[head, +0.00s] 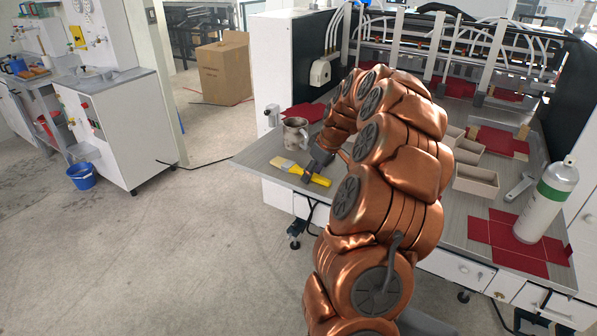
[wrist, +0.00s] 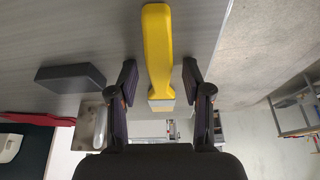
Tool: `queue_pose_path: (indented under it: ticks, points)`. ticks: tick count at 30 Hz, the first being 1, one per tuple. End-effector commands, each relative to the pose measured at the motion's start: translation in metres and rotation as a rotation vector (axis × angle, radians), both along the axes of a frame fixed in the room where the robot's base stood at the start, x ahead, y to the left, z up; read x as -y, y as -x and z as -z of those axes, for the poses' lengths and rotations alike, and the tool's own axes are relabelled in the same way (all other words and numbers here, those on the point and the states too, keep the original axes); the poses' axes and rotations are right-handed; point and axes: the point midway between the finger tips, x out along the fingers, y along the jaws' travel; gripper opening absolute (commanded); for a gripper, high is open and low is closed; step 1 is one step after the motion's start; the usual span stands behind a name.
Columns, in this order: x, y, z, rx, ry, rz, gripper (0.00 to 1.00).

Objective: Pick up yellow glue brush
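The yellow glue brush (head: 318,179) lies on the grey worktop (head: 262,155) near its left front corner, pale bristles to the left and handle to the right. In the wrist view the yellow handle (wrist: 157,45) passes between the two fingers of my gripper (wrist: 160,82). The fingers stand apart, with a visible gap on each side of the brush. The bristles are mostly hidden in the wrist view.
A metal mug (head: 295,133) stands just behind the brush. To the right are small open boxes (head: 475,181), red cut sheets (head: 505,238), a grey tool (head: 520,187) and a white-green bottle (head: 547,203). A dark block (wrist: 70,78) shows in the wrist view.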

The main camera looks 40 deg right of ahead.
Motion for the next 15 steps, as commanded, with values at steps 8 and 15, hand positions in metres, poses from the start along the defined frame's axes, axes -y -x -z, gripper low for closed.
queue_pose_path:
  ticks: [8, 15]
  points:
    - [0.0002, 0.0003, 0.0012, -0.002, 0.0, 0.0, 0.15]
    - [0.0003, 0.0006, 0.002, -0.003, 0.0, 0.0, 0.0]
